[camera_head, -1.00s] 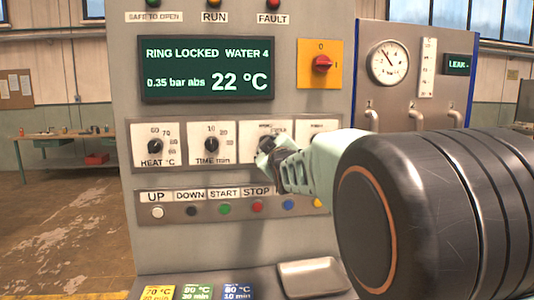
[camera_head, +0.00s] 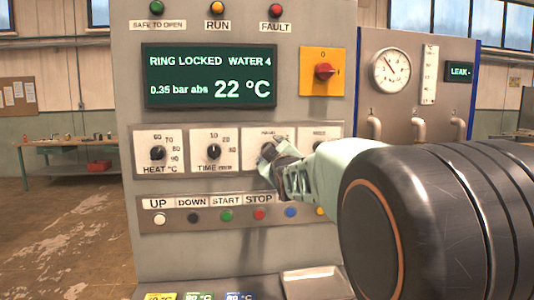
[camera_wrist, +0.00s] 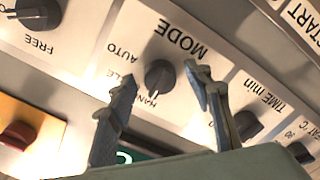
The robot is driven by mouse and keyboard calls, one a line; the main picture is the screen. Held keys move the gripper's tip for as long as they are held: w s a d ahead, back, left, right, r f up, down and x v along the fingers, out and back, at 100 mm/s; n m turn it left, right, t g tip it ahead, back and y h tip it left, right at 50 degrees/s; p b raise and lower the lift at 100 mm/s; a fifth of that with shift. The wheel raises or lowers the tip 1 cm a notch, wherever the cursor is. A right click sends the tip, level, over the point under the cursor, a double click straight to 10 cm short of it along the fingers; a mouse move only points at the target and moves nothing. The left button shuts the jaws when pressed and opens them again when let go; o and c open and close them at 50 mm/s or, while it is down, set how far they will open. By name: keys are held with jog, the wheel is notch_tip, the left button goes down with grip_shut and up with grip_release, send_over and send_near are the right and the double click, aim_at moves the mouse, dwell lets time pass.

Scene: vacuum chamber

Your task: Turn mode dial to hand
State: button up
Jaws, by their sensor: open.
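The mode dial (camera_wrist: 159,79) is a dark round knob on a white plate marked MODE (camera_wrist: 182,38). In the wrist view, the AUTO mark (camera_wrist: 122,53) and a partly covered HAND mark (camera_wrist: 147,100) lie around it; a third mark is mostly hidden. Where the dial points is hard to tell. My gripper (camera_wrist: 160,72) is open, one finger on each side of the dial, with no clear contact. In the head view my gripper (camera_head: 272,152) is in front of the mode plate (camera_head: 254,140) and hides most of the dial.
The heat dial (camera_head: 157,153) and time dial (camera_head: 213,152) are left of the mode plate. Another dial (camera_wrist: 38,12) marked FREE sits on the other side. A button row (camera_head: 226,216) runs below. A red switch (camera_head: 324,71) on a yellow plate is above.

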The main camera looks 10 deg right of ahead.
jog(key=s, duration=0.7)
jog(key=shift+s, duration=0.25)
